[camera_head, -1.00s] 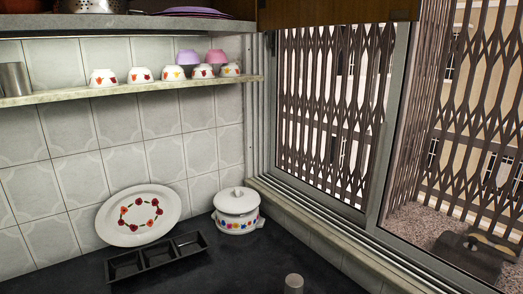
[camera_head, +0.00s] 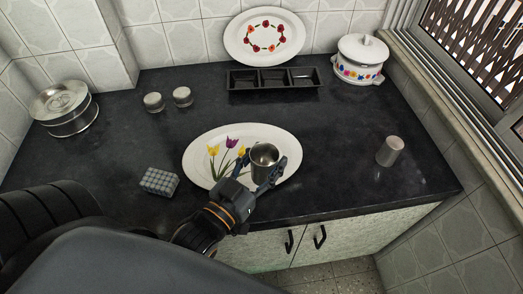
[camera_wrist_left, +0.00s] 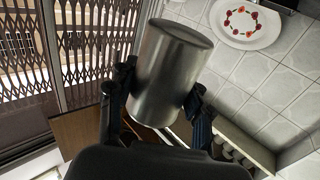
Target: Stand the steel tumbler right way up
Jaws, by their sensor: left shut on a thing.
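A steel tumbler (camera_head: 264,163) is held between the two fingers of my left gripper (camera_head: 262,176). In the head view its open mouth faces up, and it overlaps the front right part of the oval tulip plate (camera_head: 200,153). Whether it touches the plate cannot be told. In the left wrist view the tumbler (camera_wrist_left: 165,75) sits between both fingers (camera_wrist_left: 158,98), with a closed, flat end toward the top of the picture. A second steel tumbler (camera_head: 390,151) stands apart on the counter at the right, its closed end seemingly up. My right gripper is not in view.
The dark counter (camera_head: 335,120) is clear between the plate and the second tumbler. A grey studded block (camera_head: 159,181), two small jars, round tins (camera_head: 65,108), a black three-part tray (camera_head: 273,79), a rose plate (camera_head: 264,36) and a lidded pot (camera_head: 360,58) stand around.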

